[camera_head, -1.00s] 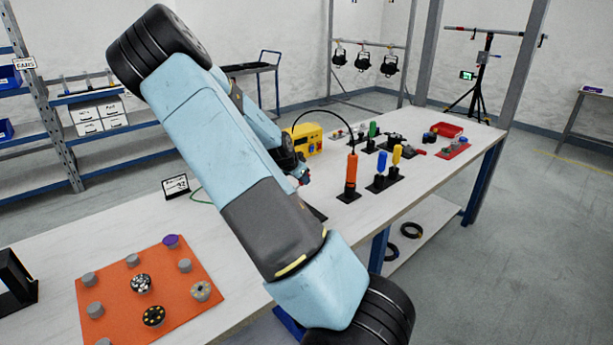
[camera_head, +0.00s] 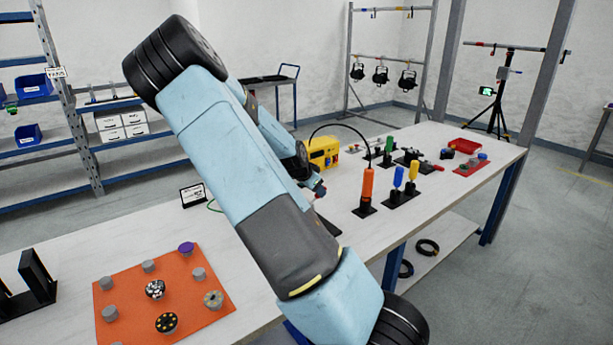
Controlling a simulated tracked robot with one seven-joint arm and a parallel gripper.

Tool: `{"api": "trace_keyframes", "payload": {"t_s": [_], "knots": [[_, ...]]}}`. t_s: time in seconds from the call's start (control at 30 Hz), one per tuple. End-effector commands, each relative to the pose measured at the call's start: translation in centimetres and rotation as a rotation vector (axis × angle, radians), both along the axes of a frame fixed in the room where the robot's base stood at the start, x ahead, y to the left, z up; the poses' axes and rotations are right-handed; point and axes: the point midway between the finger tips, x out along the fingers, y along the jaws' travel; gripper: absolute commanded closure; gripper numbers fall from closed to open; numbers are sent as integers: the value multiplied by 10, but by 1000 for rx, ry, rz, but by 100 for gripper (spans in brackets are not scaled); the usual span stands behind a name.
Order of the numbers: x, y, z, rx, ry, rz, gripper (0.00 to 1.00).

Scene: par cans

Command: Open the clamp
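Three black par cans (camera_head: 380,75) hang from the lower bar of a grey metal rack (camera_head: 388,57) at the back. The small fittings joining them to the bar are too small to tell whether any clamp is open or shut. I cannot tell which clamp the task means. My light-blue arm crosses the middle of the view, over the workbench. Its far end, with my gripper (camera_head: 318,187), shows only as a small dark part near the yellow box. The fingers cannot be made out, nor whether they hold anything.
The long workbench (camera_head: 262,262) carries an orange mat (camera_head: 128,290) with knobs, a yellow box (camera_head: 322,152), upright coloured tools (camera_head: 367,188) and a red tray (camera_head: 465,145). A tripod stand (camera_head: 499,95) is behind its far end. Shelving (camera_head: 75,120) is left. Floor is clear at right.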

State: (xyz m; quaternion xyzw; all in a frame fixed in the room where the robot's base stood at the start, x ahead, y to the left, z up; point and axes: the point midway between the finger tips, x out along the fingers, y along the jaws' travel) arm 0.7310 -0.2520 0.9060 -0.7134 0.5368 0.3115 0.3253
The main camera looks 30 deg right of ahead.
Motion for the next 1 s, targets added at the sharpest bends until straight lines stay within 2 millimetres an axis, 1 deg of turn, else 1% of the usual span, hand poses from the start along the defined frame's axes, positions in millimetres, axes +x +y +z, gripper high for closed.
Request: {"api": "trace_keyframes", "payload": {"t_s": [0.1, 0.7, 0.83, 1.0], "knots": [[-2, 10, 13, 1, -1, 4, 51], [-18, 53, 73, 0, -1, 2, 51], [-20, 60, 83, 0, 0, 3, 51], [-23, 66, 91, 0, 0, 3, 51]]}}
